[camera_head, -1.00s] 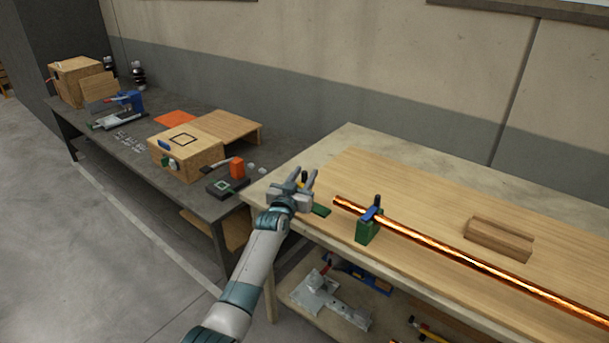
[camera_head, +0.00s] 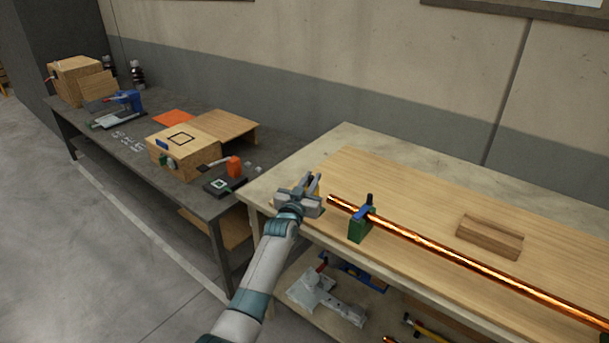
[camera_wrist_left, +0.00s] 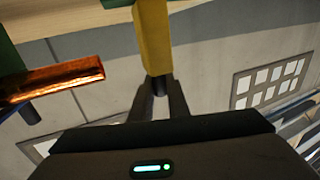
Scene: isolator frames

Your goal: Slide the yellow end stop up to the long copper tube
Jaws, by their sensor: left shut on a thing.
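The yellow end stop (camera_wrist_left: 153,40) stands upright in the left wrist view, with a dark pin at its near end. My left gripper (camera_wrist_left: 160,88) is shut on the end stop at this pin. In the head view the gripper (camera_head: 312,183) is at the left end of the bench and hides most of the end stop (camera_head: 319,188). The long copper tube (camera_head: 450,253) runs off to the right. Its near end (camera_wrist_left: 60,82) lies left of the end stop in the wrist view, with a visible gap between them. My right gripper is not in view.
A green support (camera_head: 360,229) with a blue clamp (camera_head: 362,212) and dark knob holds the tube near its end. A brown wooden block (camera_head: 490,236) lies behind the tube on the wooden board (camera_head: 400,185). A dark table (camera_head: 110,160) with boxes stands at left.

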